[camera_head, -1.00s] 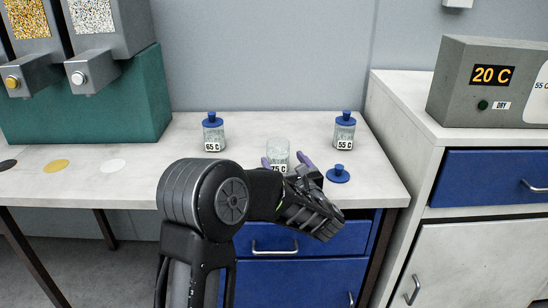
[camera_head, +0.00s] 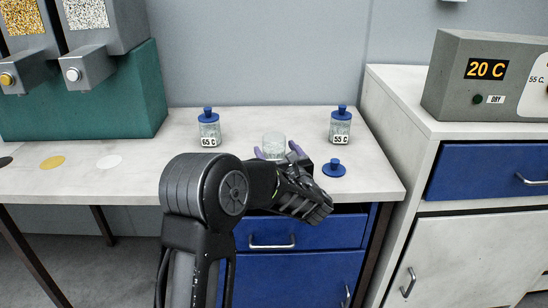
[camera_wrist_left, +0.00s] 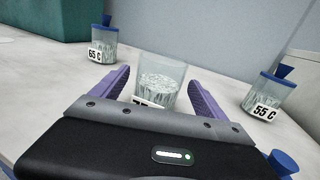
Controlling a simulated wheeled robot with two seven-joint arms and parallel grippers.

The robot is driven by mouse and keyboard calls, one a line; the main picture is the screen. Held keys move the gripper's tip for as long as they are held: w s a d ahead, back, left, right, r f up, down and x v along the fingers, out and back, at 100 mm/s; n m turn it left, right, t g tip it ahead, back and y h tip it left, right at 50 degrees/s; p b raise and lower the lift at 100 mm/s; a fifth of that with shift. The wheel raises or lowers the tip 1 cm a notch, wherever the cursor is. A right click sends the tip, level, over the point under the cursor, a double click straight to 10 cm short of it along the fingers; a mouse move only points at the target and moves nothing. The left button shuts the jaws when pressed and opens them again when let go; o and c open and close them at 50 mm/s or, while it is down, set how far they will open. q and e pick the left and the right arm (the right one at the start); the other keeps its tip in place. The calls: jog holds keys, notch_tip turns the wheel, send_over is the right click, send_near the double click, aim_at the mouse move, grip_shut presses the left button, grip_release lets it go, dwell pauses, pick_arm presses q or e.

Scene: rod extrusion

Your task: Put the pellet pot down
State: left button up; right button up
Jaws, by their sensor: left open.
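The pellet pot (camera_head: 274,144) is a clear, lidless jar standing upright on the white table (camera_head: 380,180). In the left wrist view the pot (camera_wrist_left: 160,82) holds pale pellets, and its label is mostly hidden behind the gripper body. My left gripper (camera_head: 277,152) is open around it, with one purple finger on each side. In the left wrist view a gap shows between the left gripper's fingers (camera_wrist_left: 158,92) and the pot. A blue lid (camera_head: 334,169) lies on the table to the right of the pot. My right gripper is not in view.
A lidded 65 C jar (camera_head: 209,128) stands to the left and a lidded 55 C jar (camera_head: 340,126) to the right. Pellet dispensers (camera_head: 90,55) are at the left, with coloured discs (camera_head: 52,162) in front. A grey dryer (camera_head: 484,85) stands on the right cabinet.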

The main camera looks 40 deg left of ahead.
pick_arm(q)
jog(key=x, duration=0.4)
jog(key=shift+w+a+p, duration=0.15)
jog(key=shift+a+p, duration=0.15)
jog(key=shift+a, duration=0.05)
jog(key=shift+c, duration=0.3)
jog(key=shift+r, duration=0.1)
grip_shut()
dwell(0.6)
